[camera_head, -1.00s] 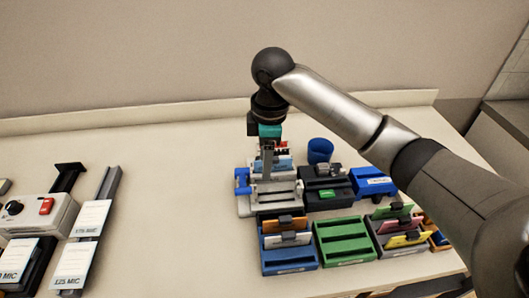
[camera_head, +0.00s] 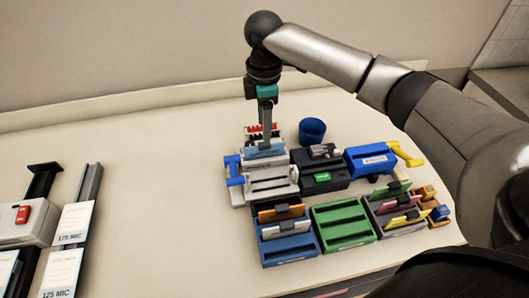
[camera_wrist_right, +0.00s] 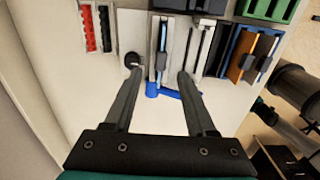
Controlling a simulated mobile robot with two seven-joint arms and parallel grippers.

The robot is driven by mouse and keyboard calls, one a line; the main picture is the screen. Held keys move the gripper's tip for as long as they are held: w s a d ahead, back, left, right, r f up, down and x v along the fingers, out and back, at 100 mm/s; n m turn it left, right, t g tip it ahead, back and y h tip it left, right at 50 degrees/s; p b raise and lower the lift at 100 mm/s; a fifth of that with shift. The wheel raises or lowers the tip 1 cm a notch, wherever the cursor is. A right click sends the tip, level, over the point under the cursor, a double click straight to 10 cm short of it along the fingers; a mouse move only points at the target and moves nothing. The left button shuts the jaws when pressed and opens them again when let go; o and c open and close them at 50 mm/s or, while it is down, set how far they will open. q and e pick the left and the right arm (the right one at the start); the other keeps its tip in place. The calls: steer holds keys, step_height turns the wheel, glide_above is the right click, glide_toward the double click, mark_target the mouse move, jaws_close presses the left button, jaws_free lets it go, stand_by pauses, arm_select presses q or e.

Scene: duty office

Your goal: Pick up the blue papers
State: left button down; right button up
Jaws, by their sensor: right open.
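The light blue papers (camera_head: 266,151) stand on edge in the back of a pale grey desk device (camera_head: 275,184) with a blue handle at its left. In the right wrist view the blue papers (camera_wrist_right: 162,38) show as a thin edge with a dark clip on it. My right gripper (camera_head: 265,142) points down over the papers. In its wrist view the two fingers (camera_wrist_right: 159,73) are spread and empty, one to each side of the papers' line, with the papers beyond the tips. Whether the tips touch anything cannot be told. My left gripper is not in view.
Red and black racks (camera_head: 263,130) stand behind the device. A blue cup (camera_head: 312,131), a black device (camera_head: 320,178) and a blue box (camera_head: 371,160) are at its right. Blue, green (camera_head: 343,223) and grey card trays stand in front. Clear table lies to the left.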

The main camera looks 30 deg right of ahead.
mark_target(265, 143)
step_height(265, 143, down, 6)
steer(key=shift+r, duration=0.15)
steer(key=shift+s, duration=0.1)
jaws_close()
stand_by(0.5)
stand_by(1.0)
